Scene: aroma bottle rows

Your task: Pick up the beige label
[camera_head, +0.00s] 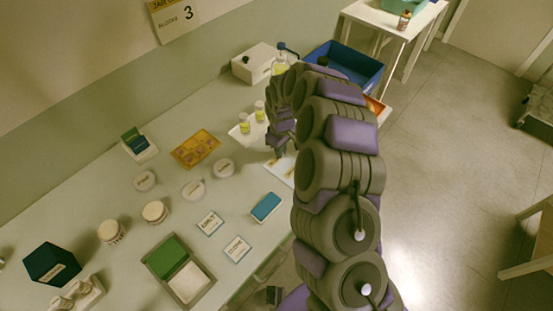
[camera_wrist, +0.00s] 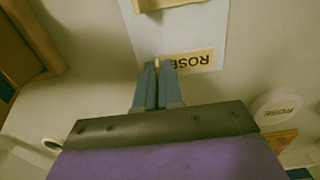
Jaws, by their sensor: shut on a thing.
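In the wrist view the beige label (camera_wrist: 196,60) is a small flat rectangle with the dark word "ROSE", upside down in the picture. It is at the lower edge of a pale sheet (camera_wrist: 149,38). My gripper (camera_wrist: 157,64) has its two blue-grey fingers close together at the label's left end, shut on it. Part of that end is hidden by the fingers. In the head view my gripper (camera_head: 280,151) is low over the pale sheet (camera_head: 288,179), and the labels there are too small to read.
White round lids (camera_head: 194,190) and a tan tray (camera_head: 195,148) stand left of my gripper. A blue block (camera_head: 266,207) and printed cards (camera_head: 210,223) lie nearer. A blue bin (camera_head: 345,67) is at the back right.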

